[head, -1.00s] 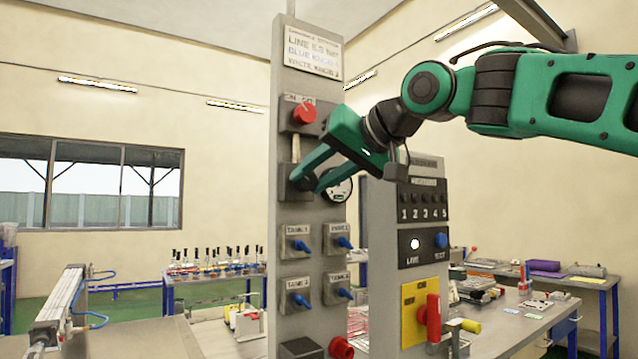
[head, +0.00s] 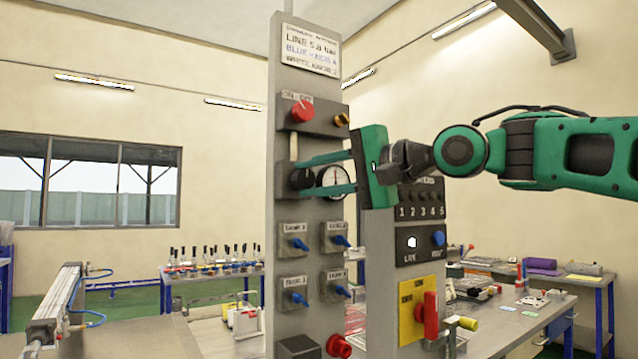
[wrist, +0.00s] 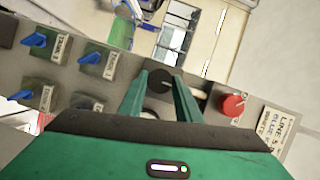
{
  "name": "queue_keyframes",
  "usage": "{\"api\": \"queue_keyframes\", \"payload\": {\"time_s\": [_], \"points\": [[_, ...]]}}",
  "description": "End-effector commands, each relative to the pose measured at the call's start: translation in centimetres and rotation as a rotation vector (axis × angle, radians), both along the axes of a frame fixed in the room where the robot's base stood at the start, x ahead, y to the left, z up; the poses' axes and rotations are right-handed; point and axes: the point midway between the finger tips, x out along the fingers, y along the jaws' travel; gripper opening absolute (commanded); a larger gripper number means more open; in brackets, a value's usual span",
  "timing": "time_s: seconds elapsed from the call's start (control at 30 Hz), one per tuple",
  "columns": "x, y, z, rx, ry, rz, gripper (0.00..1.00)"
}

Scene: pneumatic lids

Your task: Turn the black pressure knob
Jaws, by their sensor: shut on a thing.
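The black pressure knob (head: 300,179) is on the grey panel post (head: 306,217), below the red knob and left of the round white gauge (head: 331,178). My gripper (head: 301,176) reaches in from the right, one green finger above the knob and one below, passing over part of the gauge. In the wrist view the knob (wrist: 158,80) sits between the fingertips, and my gripper (wrist: 159,79) is shut on it. The fingers partly hide the knob's sides in the head view.
A red on/off knob (head: 302,111) and a small yellow-black knob (head: 341,119) sit above. Several blue-handled valves (head: 298,244) sit below. A second grey panel (head: 420,247) with switches and a red handle (head: 431,316) stands close on the right, near my gripper's body.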

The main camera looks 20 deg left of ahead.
Motion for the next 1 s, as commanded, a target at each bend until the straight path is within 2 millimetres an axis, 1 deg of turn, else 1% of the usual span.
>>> {"api": "queue_keyframes", "payload": {"time_s": [0.03, 0.6, 0.8, 1.0], "points": [[0.56, -0.36, -0.05, 0.030, 0.033, -0.013, 0.08], [0.50, -0.27, -0.64, 0.369, 0.430, -0.012, 0.08], [0.49, -0.25, -0.75, 0.456, 0.533, -0.013, 0.08], [0.49, -0.25, -0.82, 0.514, 0.599, -0.013, 0.08]]}}
